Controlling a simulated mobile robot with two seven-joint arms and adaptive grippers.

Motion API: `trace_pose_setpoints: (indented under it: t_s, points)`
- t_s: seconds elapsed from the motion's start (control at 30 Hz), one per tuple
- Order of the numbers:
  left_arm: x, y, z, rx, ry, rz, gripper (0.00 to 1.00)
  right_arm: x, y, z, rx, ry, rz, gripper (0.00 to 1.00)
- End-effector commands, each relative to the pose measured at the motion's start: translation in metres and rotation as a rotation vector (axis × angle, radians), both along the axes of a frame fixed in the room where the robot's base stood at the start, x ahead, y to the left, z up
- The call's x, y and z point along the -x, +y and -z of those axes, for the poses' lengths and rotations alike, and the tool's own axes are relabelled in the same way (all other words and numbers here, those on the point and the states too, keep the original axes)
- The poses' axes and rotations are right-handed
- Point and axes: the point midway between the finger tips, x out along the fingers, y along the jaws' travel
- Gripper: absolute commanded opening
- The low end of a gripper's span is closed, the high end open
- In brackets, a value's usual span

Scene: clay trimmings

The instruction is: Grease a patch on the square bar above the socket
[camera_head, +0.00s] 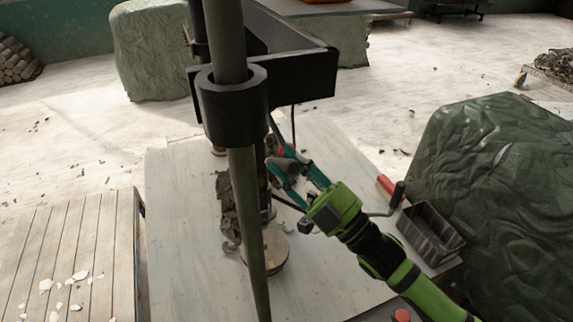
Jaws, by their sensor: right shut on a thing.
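My right gripper (282,172) reaches in from the lower right, its teal fingers shut on a small dark grey thing (280,166) with a reddish part. It is close beside a dark upright bar (263,185), partly hidden behind the pole; I cannot tell whether they touch. A tall grey-green pole (247,220) runs down through a black ring-shaped collar (232,105) in the foreground. I cannot tell for certain which part is the square bar or its socket, and no grease patch can be made out. My left gripper is not in view.
A black bracket (295,75) juts right behind the collar. On the pale table (185,250) are clay scraps (226,205) and a round wooden disc (275,250). The table's left is clear.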

Motion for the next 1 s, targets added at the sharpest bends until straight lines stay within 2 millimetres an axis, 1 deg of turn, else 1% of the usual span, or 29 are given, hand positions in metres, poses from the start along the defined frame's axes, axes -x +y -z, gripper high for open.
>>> trace_pose_setpoints:
  t_s: [0.17,0.37,0.7,0.8,1.0]
  points:
    - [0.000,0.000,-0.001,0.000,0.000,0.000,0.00,0.003,-0.001,-0.001,-0.001,-0.001,0.000,0.00]
    - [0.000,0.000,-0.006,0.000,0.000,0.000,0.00,0.021,-0.006,-0.001,0.001,0.000,-0.001,0.00]
    - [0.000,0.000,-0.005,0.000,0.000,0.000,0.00,0.052,-0.017,0.000,-0.001,0.001,0.000,0.00]
    - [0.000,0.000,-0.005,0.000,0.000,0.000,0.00,0.057,-0.018,0.000,0.001,0.000,-0.001,0.00]
    - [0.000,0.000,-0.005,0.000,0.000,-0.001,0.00,0.058,-0.018,0.000,-0.001,-0.001,0.000,0.00]
